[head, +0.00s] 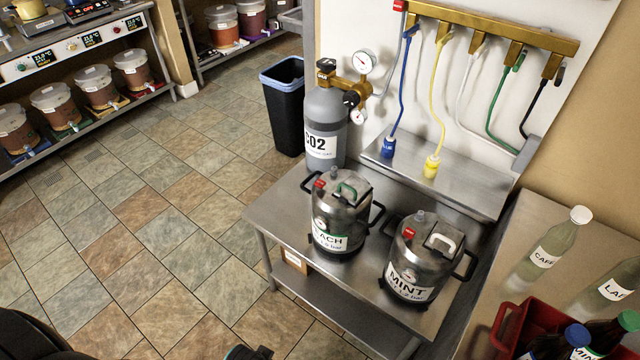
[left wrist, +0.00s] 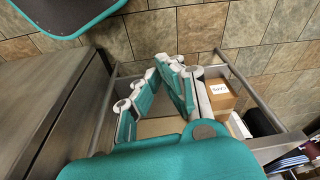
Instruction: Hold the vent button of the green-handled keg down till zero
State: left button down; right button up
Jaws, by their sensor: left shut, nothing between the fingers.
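The green-handled keg (head: 335,222) stands upright on the steel table, with a partly readable label ending in "ACH". Its green handle (head: 346,190) is on the lid, and a small red button (head: 319,184) sits at the lid's left edge. A small round dial shows on its front, too small to read. My left gripper (left wrist: 165,70) is shut and empty in the left wrist view, with its fingertips together. No keg shows in that view, and the gripper is apart from the green-handled keg. My right gripper is not in view.
A white-handled MINT keg (head: 412,270) stands close on the right. A CO2 cylinder (head: 325,125) with gauges stands behind. A cardboard box (head: 293,258) is on the lower shelf; a box also shows in the left wrist view (left wrist: 215,97). The floor to the left is clear.

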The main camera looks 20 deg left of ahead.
pick_arm(q)
jog(key=w+d+r+n+t+h+p, duration=0.15)
jog(key=w+r, duration=0.25)
jog(key=r, duration=0.6)
jog(key=w+d+r+n+p, duration=0.15)
jog(key=w+r, duration=0.35)
jog(key=r, duration=0.5)
jog(key=w+d+r+n+h, duration=0.25)
jog(key=w+d+r, duration=0.35)
jog(key=w, duration=0.3)
jog(key=w+a+r+n+t, duration=0.1)
jog(key=w+r+n, duration=0.3)
jog(key=w, duration=0.4)
jog(key=w+a+r+n+h, duration=0.1)
jog(key=w+a+r+n, duration=0.3)
jog(key=w, duration=0.4)
jog(key=w+a+r+n+t+h, duration=0.1)
jog(key=w+a+r+n, duration=0.2)
jog(key=w+n, duration=0.3)
jog(key=w+r, duration=0.1)
jog(key=w, duration=0.1)
jog(key=shift+w+r+n+t, duration=0.15)
jog(key=shift+w+n+t, duration=0.15)
jog(key=shift+n+t, duration=0.05)
